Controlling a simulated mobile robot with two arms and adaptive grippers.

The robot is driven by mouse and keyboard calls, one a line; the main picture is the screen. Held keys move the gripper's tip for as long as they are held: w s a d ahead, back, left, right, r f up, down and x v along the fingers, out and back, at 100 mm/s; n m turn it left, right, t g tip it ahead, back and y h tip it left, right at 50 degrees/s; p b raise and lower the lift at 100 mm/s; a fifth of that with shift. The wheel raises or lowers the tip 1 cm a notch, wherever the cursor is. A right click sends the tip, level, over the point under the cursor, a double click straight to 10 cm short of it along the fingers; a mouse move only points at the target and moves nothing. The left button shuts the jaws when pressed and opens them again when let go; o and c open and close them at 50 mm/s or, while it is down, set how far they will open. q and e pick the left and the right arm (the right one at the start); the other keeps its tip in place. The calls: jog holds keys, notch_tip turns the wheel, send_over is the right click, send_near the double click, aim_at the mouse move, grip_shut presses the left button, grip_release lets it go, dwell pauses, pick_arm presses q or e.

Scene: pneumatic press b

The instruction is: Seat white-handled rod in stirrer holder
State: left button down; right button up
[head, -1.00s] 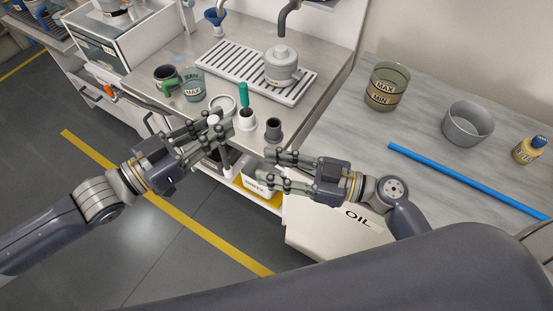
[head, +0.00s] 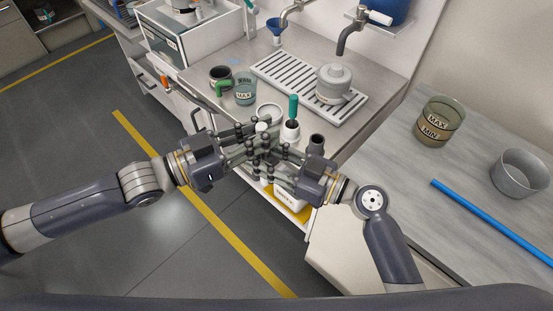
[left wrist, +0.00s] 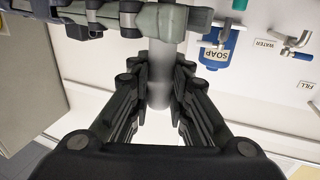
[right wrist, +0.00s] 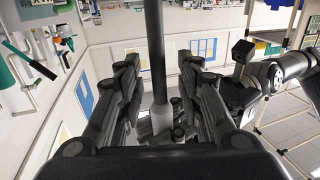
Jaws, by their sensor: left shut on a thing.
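The white-handled rod shows in the head view as a small white end (head: 262,127) among the fingers. My left gripper (head: 262,136) is shut on it; the left wrist view shows its grey length (left wrist: 160,78) between the fingers. My right gripper (head: 264,155) is just below and overlaps the left one. In the right wrist view the dark shaft (right wrist: 155,50) passes between its fingers, which stand apart on both sides. A white holder (head: 290,134) with a green-handled tool (head: 293,107) and a dark grey open cup (head: 316,142) stand at the counter edge; I cannot tell which is the stirrer holder.
A white round dish (head: 270,111) lies behind the hands. A blue-marked beaker (head: 244,90), a green-handled dark mug (head: 220,77) and a lidded grey pot (head: 332,84) on a drain grate (head: 275,75) stand farther back. A blue bar (head: 490,218) lies on the right table.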

grip_shut()
pick_arm(q)
jog(key=c, duration=1.4)
grip_release()
jog(key=shift+a, duration=0.1)
